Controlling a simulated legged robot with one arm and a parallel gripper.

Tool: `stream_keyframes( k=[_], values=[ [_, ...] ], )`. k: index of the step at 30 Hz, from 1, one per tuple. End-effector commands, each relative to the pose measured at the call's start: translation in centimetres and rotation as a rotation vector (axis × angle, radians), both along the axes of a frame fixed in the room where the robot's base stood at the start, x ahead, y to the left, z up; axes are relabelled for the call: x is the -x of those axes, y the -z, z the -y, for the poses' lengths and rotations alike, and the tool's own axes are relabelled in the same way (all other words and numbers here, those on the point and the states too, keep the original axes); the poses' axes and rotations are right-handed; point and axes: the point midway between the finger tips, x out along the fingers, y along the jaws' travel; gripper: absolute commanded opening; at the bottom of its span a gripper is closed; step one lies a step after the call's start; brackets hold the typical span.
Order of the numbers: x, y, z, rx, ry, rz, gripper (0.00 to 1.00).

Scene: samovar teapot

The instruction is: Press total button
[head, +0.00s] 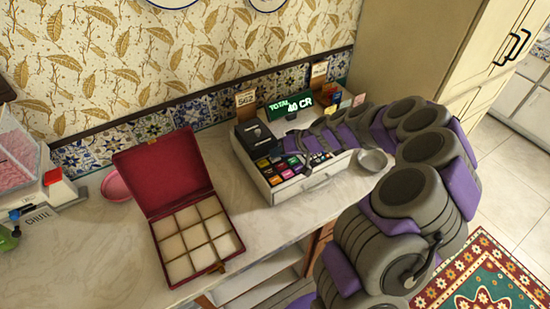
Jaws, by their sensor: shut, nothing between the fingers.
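A cash register (306,184) stands on the counter, with a pale body and coloured keys on its sloped top. Its green lit display (291,103) reads "TOTAL 40 CR". The coloured keys (277,170) show left of my gripper; their labels are too small to read, so I cannot tell which is the total button. My gripper (298,146) is shut and empty, over the upper middle of the register. It hides part of the keypad, and I cannot tell whether it touches a key.
An open red box (224,262) with empty compartments sits left of the register. A small metal bowl (373,160) is to its right. A pink dish (115,187) and a machine marked "CHUTE" (45,212) are farther left. The front-left counter is clear.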

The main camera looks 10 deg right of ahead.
Motion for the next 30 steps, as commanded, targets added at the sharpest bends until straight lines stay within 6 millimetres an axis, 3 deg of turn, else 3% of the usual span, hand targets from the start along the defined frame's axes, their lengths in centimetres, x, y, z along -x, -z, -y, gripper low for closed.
stream_keyframes(
  k=[30],
  values=[
    [0.0, -1.5, 0.0, -0.001, -0.001, 0.0, 0.0]
  ],
)
